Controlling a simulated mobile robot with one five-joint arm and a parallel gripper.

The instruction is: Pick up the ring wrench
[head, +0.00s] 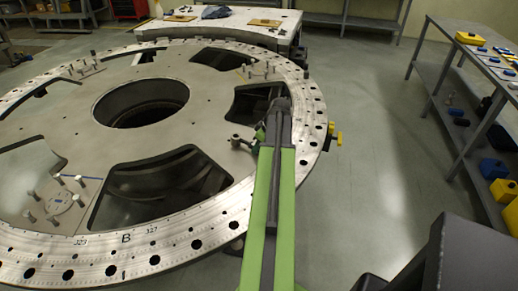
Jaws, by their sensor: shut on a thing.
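The round metal turret plate (75,125) fills the left and middle of the head view. My green arm reaches up from the bottom over the plate's right part. My gripper (256,137) is near the arm's far end, mostly hidden behind it. It is shut on a dark piece that I take to be the ring wrench (237,141). The wrench's rounded end sticks out to the left of the gripper, over or close to the plate between two cutouts. The rest of the wrench is hidden. I cannot tell whether it touches the plate.
Bolts (52,219) stand on the plate in several groups. A yellow item (337,138) shows just right of the rim. A shelf table (445,75) with yellow and blue boxes stands at the right. Another table (290,22) stands behind. The floor (375,130) between is clear.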

